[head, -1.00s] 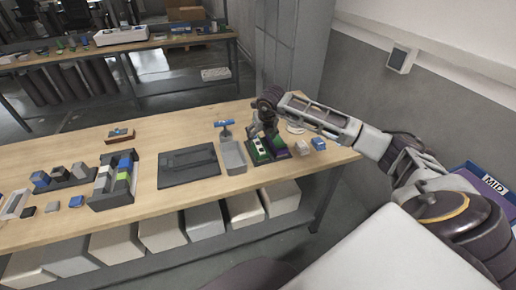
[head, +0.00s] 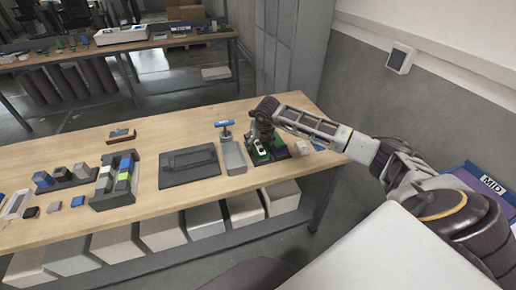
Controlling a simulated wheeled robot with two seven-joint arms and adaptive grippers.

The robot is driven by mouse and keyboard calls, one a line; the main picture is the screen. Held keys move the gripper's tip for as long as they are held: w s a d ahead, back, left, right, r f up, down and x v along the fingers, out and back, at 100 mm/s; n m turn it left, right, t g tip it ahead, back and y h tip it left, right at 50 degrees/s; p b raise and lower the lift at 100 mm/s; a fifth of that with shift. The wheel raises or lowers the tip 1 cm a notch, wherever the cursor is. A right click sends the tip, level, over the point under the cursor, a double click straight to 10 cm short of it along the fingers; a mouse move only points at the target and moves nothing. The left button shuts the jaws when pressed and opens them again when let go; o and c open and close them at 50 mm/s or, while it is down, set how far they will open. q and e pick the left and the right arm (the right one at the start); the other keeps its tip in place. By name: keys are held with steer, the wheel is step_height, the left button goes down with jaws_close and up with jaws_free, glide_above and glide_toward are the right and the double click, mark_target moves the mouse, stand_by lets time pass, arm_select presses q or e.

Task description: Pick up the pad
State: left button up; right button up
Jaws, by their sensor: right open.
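No single thing is clearly marked as the pad. A flat dark grey piece (head: 190,166) with a raised bar lies on the wooden table near the middle. My right gripper (head: 259,143) is open over a dark green tray (head: 257,158), where small white and green pieces show. The fingers are small here and partly hide the tray, and I cannot tell whether they touch anything. A purple section (head: 279,151) adjoins the tray on its right. My left gripper is not in view.
A grey bin (head: 233,155) and a blue-handled tool (head: 225,128) stand left of the gripper. A pale block (head: 301,147) and a blue piece (head: 318,145) lie to the right. Racks of blocks (head: 106,197) stand on the left.

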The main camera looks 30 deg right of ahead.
steer(key=shift+x, duration=1.35)
steer(key=c, duration=1.4)
steer(key=shift+r, duration=0.2)
step_height(320, 180, up, 9)
steer(key=shift+f+b, duration=0.15)
steer(key=shift+b, duration=0.45)
steer(key=shift+r, duration=0.5)
